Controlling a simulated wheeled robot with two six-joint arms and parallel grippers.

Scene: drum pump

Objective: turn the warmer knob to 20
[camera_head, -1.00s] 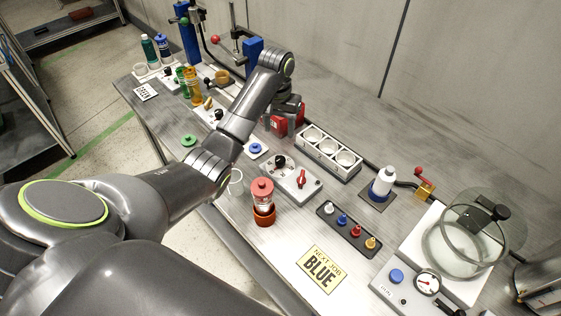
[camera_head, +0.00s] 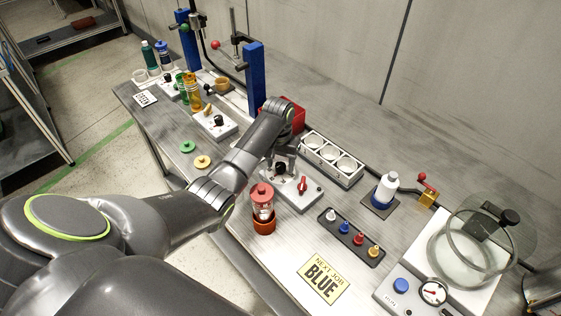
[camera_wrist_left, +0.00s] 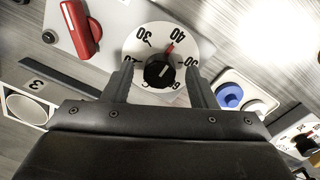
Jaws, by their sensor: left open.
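The black warmer knob (camera_wrist_left: 158,72) sits on a white round dial (camera_wrist_left: 143,47) printed with numbers including 30, 40 and 60. A red mark shows on the dial near 40. My left gripper (camera_wrist_left: 160,67) is open, with one finger on each side of the knob; I cannot tell whether they touch it. In the head view the left gripper (camera_head: 281,160) is over the white warmer box, and the knob (camera_head: 280,168) is partly hidden below it. A red lever switch (camera_wrist_left: 80,27) stands beside the dial; it also shows in the head view (camera_head: 304,186).
A red-capped jar (camera_head: 262,196) stands just in front of the box. A rack with three round wells (camera_head: 352,183) and a dark tray of coloured plugs (camera_head: 325,231) are to the right. A red block (camera_head: 296,117) is behind my wrist.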

